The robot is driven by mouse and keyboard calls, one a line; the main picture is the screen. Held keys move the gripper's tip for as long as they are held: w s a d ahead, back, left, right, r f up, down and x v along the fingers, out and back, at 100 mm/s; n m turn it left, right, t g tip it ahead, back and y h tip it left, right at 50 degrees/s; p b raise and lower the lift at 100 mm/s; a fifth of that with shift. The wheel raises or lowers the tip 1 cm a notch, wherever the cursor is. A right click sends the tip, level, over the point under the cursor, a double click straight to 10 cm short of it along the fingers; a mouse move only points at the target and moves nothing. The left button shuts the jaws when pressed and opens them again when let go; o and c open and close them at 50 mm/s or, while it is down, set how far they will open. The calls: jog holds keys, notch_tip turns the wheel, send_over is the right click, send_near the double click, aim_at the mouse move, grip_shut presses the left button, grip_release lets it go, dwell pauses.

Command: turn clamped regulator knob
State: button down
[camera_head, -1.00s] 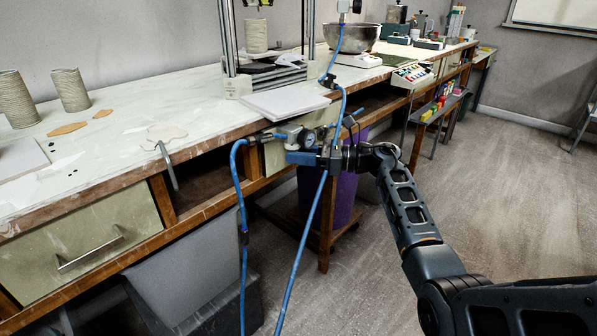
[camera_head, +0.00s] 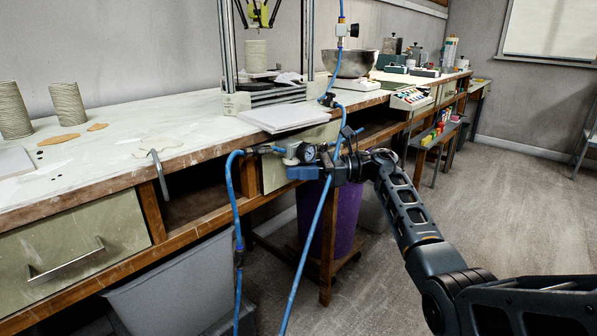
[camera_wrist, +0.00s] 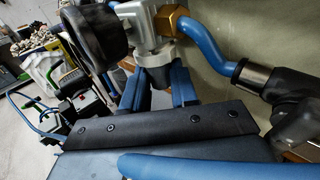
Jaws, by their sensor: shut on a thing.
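The regulator (camera_head: 291,155) is at the front edge of the bench, with a small round dial gauge (camera_head: 308,153) and blue hoses on it. My gripper (camera_head: 303,172) reaches in from the right, just below the regulator body. In the wrist view, the blue fingers of my gripper (camera_wrist: 157,92) are shut around the underside of the grey regulator body (camera_wrist: 148,30), on its knob. The knob itself is mostly hidden between the fingers. The dark gauge (camera_wrist: 93,36) stands close by the fingers at left. A brass fitting (camera_wrist: 170,20) joins the body to a blue hose (camera_wrist: 208,42).
Blue hose (camera_head: 309,240) hangs down in front of the bench. A white slab (camera_head: 285,116) lies on the bench behind the regulator. A purple bin (camera_head: 345,215) stands below. A metal clamp (camera_head: 160,176) hangs on the bench edge to the left. The floor at right is clear.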

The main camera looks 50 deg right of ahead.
jog(key=c, duration=1.2)
grip_release()
jog(key=shift+o, duration=0.2)
jog(key=v, duration=0.7)
jog(key=shift+s+d, duration=0.2)
jog(key=shift+d, duration=0.05)
